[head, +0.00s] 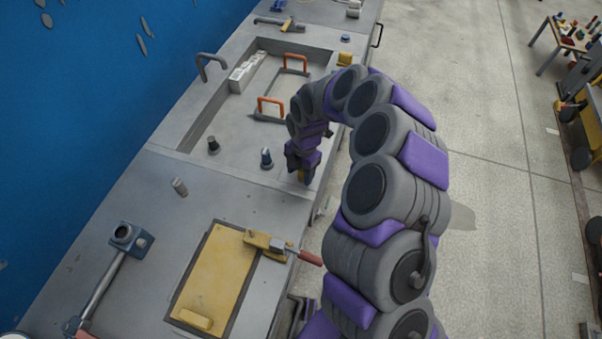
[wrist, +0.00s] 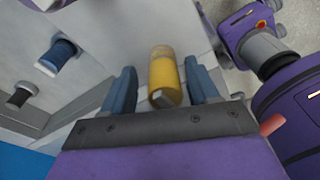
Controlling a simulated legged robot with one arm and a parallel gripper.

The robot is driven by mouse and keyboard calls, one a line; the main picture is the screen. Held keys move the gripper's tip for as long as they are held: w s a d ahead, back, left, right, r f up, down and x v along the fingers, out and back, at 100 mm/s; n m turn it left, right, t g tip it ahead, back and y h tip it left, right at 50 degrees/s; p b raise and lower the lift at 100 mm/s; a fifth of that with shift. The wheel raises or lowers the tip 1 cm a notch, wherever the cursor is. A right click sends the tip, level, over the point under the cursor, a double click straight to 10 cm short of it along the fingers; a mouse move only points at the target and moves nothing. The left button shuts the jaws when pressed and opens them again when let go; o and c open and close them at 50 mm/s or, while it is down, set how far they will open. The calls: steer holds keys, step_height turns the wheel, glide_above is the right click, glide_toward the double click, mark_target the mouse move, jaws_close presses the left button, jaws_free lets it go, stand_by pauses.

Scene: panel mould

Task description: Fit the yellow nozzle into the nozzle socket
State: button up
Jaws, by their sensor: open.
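The yellow nozzle (wrist: 165,72) stands between the two blue fingers of my gripper (wrist: 161,84) in the wrist view, with a gap on each side. My gripper is open.
A blue nozzle (head: 266,158) and a black nozzle (head: 213,145) stand left of my gripper. A grey peg (head: 180,187) stands nearer the wall. A yellow panel (head: 213,278) with a red-handled clamp (head: 282,247) lies in front. Orange handles (head: 270,107) rise behind. Bench around the peg is clear.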

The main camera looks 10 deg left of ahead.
steer(key=shift+a, duration=0.1)
steer(key=shift+c, duration=0.5)
steer(key=shift+d+r, duration=0.2)
steer(key=shift+d, duration=0.4)
steer(key=c, duration=0.5)
steer(key=shift+c, duration=1.3)
steer(key=shift+a+f, duration=0.1)
steer(key=shift+a, duration=0.3)
jaws_close()
